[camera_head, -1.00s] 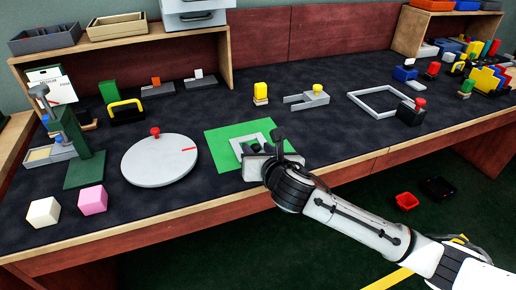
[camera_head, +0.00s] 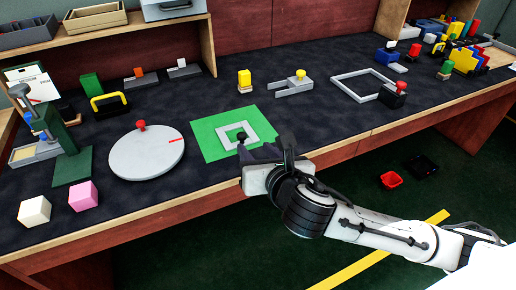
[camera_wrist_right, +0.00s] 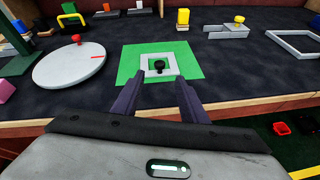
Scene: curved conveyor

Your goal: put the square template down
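The square template, a light grey square frame (camera_head: 250,131) with a black knob (camera_head: 242,138), lies on the green sheet (camera_head: 207,136). The right wrist view shows the frame (camera_wrist_right: 144,64) flat on the sheet, with the knob (camera_wrist_right: 159,67) at its near side. My right gripper (camera_head: 264,148) is over the table's front part, just short of the template. In the right wrist view its two fingers (camera_wrist_right: 159,84) are spread and empty, with the knob beyond the tips. My left gripper is not in view.
A round grey disc (camera_head: 135,158) with a red knob lies left of the sheet. A yellow-topped block (camera_head: 244,80), a grey forked piece (camera_head: 292,87) and a large pale frame (camera_head: 342,86) are behind. The table's wooden front edge (camera_head: 160,213) runs below my gripper.

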